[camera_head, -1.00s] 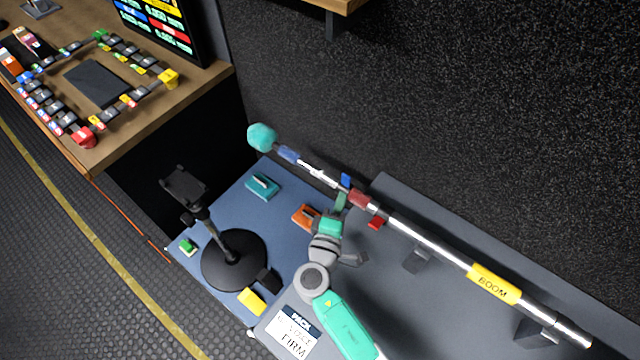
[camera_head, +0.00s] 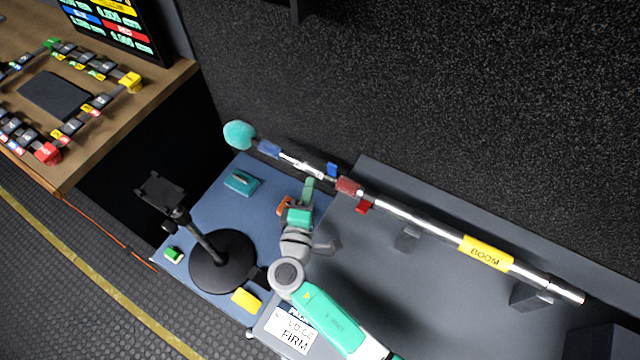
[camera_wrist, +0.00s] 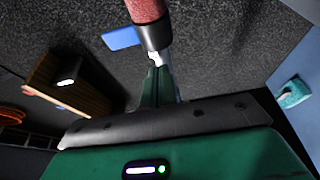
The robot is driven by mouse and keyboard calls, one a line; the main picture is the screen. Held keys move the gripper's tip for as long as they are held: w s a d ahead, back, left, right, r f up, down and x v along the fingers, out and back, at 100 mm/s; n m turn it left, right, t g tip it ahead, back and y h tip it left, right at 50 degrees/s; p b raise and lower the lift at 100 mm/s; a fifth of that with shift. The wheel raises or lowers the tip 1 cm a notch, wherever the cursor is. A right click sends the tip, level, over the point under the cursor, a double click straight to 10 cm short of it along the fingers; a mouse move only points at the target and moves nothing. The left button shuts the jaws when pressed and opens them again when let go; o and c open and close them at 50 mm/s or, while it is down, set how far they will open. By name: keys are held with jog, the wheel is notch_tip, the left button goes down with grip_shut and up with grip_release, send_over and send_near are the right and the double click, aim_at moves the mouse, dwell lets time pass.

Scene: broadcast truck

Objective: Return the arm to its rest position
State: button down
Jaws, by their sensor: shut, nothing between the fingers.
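My arm reaches up from the bottom of the head view, and my gripper (camera_head: 309,184) is shut and empty. It is just below the boom pole, left of the pole's red grip (camera_head: 349,187). In the wrist view my closed fingers (camera_wrist: 158,84) point at the pole's red and silver part (camera_wrist: 148,20), with nothing held. The boom pole (camera_head: 410,219) lies slanting along the wall side, with a teal foam end (camera_head: 239,135) and a yellow BOOM label (camera_head: 486,253). Whether my fingertips touch the pole is unclear.
A black stand (camera_head: 222,262) with a round base stands on the blue surface left of my arm. A teal block (camera_head: 241,183), an orange block (camera_head: 284,206) and a yellow block (camera_head: 246,299) lie nearby. The wooden desk (camera_head: 160,82) is at upper left, the dark wall behind.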

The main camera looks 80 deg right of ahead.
jog(key=a, duration=0.8)
jog(key=shift+s+f, duration=0.2)
jog(key=shift+s, duration=0.25)
